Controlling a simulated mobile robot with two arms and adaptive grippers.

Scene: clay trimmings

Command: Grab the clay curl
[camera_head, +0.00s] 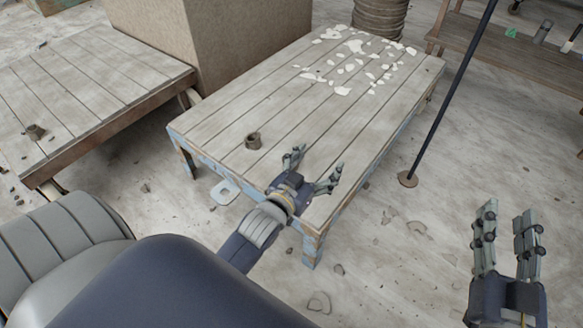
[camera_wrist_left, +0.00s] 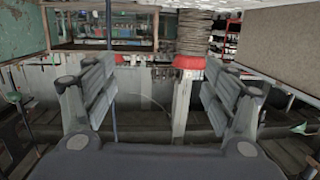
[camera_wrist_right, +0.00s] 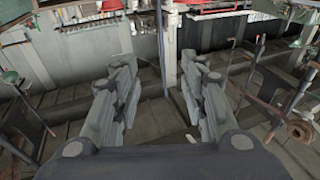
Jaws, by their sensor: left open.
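A small brown clay curl (camera_head: 253,141), shaped like a short hollow roll, stands on the near part of the plank table (camera_head: 225,110) in the head view. A similar small brown piece (camera_head: 35,132) lies on the left wooden platform. My left gripper (camera_head: 313,169) is open and empty over the table's near right corner, to the right of the curl and nearer to me. Its spread fingers also show in the left wrist view (camera_wrist_left: 158,85). My right gripper (camera_head: 507,218) is open and empty, off the table at the lower right. I cannot make out the curl in either wrist view.
Several white flakes (camera_head: 342,90) are scattered over the table's far end. A large tan block (camera_head: 235,40) stands behind the table's left edge. A thin dark pole (camera_head: 445,105) rises from a round base on the floor at right. The table's middle is clear.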

